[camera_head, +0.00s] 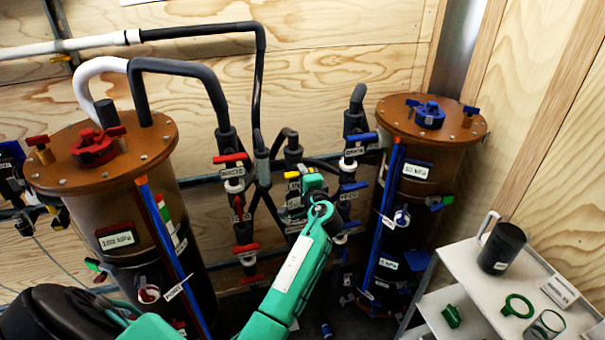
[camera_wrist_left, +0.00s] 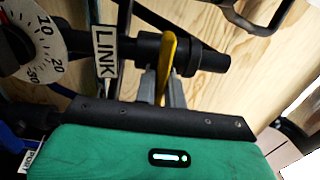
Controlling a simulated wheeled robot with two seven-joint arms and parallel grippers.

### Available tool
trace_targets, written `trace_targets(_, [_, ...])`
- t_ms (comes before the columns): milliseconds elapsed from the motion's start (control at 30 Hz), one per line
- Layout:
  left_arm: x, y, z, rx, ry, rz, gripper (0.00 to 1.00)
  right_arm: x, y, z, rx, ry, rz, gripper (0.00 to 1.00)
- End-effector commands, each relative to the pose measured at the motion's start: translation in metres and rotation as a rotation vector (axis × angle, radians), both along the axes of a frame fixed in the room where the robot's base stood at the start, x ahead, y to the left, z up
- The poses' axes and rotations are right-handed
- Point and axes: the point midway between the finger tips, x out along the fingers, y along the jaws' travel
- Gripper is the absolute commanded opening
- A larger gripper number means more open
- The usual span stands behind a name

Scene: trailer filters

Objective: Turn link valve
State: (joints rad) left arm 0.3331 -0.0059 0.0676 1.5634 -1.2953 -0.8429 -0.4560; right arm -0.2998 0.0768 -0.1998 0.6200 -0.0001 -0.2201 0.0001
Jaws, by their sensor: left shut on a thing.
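The link valve has a yellow handle (camera_wrist_left: 169,58) on a black pipe, beside a white "LINK" tag (camera_wrist_left: 106,52) in the left wrist view. My left gripper (camera_wrist_left: 163,80) has its two grey fingers on either side of this handle and is shut on it. The handle stands roughly across the pipe in that view. In the head view my left gripper (camera_head: 313,183) is at the middle pipes between the two tanks, and its own body and arm hide most of the valve there. My right gripper is not in view.
A brown-lidded tank with a red cap (camera_head: 92,148) stands left, and one with a blue cap (camera_head: 429,114) stands right. Red-handled valves (camera_head: 230,158) and blue-handled valves (camera_head: 354,187) flank the middle pipes. A grey cart (camera_head: 470,262) stands at the lower right. A round dial (camera_wrist_left: 38,40) is near the link tag.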

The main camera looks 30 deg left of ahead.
Motion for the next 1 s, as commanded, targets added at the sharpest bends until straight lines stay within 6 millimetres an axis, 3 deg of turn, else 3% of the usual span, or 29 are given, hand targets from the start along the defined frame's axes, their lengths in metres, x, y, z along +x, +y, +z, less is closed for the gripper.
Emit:
trace_targets(267, [0.000,0.000,0.000,0.002,0.002,0.000,0.00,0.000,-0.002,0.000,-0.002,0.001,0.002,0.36])
trace_targets(300, [0.000,0.000,0.000,0.002,0.002,0.000,0.17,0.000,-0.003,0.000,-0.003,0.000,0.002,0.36])
trace_targets(400, [0.000,0.000,0.000,0.001,0.002,0.000,0.33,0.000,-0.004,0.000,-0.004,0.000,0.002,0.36])
trace_targets(767, [-0.003,-0.005,-0.002,-0.001,0.001,0.000,0.33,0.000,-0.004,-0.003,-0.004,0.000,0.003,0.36])
trace_targets(1000, [-0.031,-0.037,-0.006,-0.002,0.001,-0.002,0.33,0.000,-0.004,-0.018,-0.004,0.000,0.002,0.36])
